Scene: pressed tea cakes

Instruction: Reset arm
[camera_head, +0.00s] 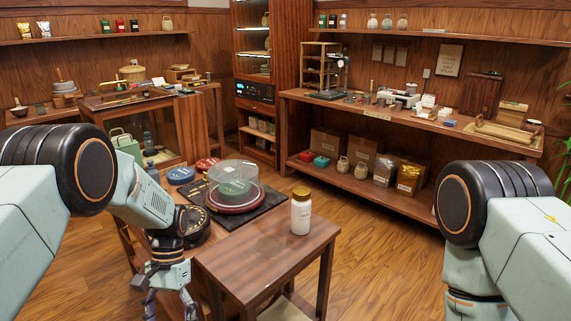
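My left arm comes in from the left and bends down in front of the low wooden table (255,262). My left gripper (170,306) hangs beside the table's left front corner, pointing down. Its fingers are partly cut off by the bottom edge, and nothing is seen between them. My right arm stands at the right edge and goes down out of the picture. Its gripper is not in view.
A long wooden workbench (460,133) runs along the right wall. The wood floor (385,255) between is clear.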

